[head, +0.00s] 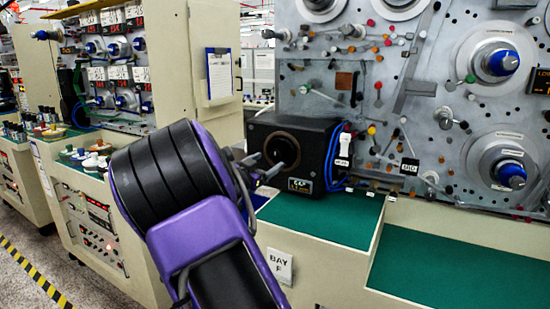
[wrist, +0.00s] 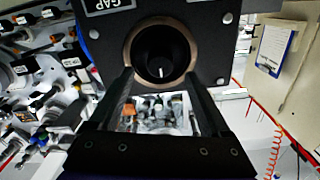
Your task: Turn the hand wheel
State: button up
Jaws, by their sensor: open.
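The likely hand wheel is a round dark knob (wrist: 160,50) with a short white mark, set inside a brown ring on a black box. In the head view the black box (head: 312,134) stands on a green-topped bench, its ringed round face (head: 284,149) turned toward my gripper. My gripper (head: 267,173) is just in front of that face. In the wrist view my gripper (wrist: 160,76) is open and empty, with one finger on each side of the lower part of the ring. I cannot tell whether the fingertips touch anything.
A grey panel (head: 436,100) with spindles and pegs rises behind the box and to its right. Blue cables hang at the box's right side. The green bench top (head: 320,220) is clear in front. A cabinet with a clipboard (head: 219,73) stands to the left.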

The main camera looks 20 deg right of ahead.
aim_at(275, 157)
jog(key=x, duration=0.5)
jog(key=shift+w+d, duration=0.1)
grip_shut()
dwell(0.3)
